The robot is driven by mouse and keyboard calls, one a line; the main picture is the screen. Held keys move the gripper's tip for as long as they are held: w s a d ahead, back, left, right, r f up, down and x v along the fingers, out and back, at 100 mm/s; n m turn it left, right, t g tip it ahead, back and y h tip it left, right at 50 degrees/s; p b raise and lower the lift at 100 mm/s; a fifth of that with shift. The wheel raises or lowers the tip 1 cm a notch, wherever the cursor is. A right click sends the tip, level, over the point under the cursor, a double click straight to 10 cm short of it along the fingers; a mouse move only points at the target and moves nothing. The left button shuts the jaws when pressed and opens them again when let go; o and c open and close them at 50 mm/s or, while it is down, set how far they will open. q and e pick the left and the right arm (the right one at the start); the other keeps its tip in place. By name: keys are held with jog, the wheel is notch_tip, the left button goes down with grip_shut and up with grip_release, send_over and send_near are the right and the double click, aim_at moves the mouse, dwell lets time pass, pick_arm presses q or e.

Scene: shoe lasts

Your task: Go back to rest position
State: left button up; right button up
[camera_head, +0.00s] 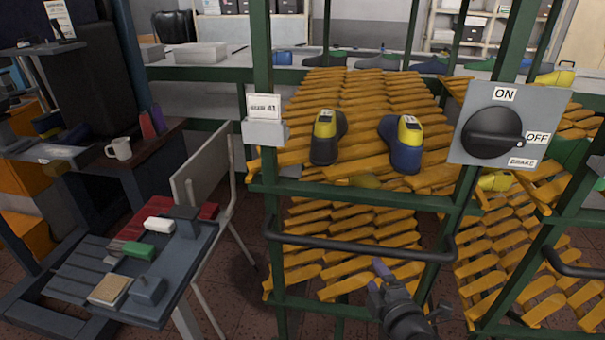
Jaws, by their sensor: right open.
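My right gripper (402,300) is at the bottom, right of centre, in the head view. It is open and empty, in front of the rack below its dark horizontal handle bar (360,246). A black shoe last with a yellow top (326,137) and a blue shoe last with a yellow top (405,146) stand side by side on the upper sloped orange slats (365,100). The gripper is below both lasts and apart from them. My left gripper is not in view.
Green posts (262,70) frame the rack. A rotary switch panel (500,128) is at right. A grey table (185,262) with small blocks and a brown shelf with a white mug (119,148) stand at left. Floor shows between table and rack.

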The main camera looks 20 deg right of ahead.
jog(key=s+a+f+m+g, duration=0.2)
jog(key=s+f+m+g, duration=0.25)
jog(key=s+f, duration=0.6)
jog(key=s+a+f+m+g, duration=0.25)
jog(key=s+f+g, duration=0.35)
jog(key=f, duration=0.8)
jog(key=s+a+f+m+g+y, duration=0.1)
jog(key=s+a+f+m+g, duration=0.1)
jog(key=s, duration=0.9)
jog(key=s+a+f+m+g, duration=0.2)
jog(key=s+f, duration=0.3)
jog(key=s, duration=0.6)
jog(key=shift+s+m+g+y, duration=0.3)
jog(key=shift+m+g+y, duration=0.1)
jog(key=shift+m+g, duration=0.35)
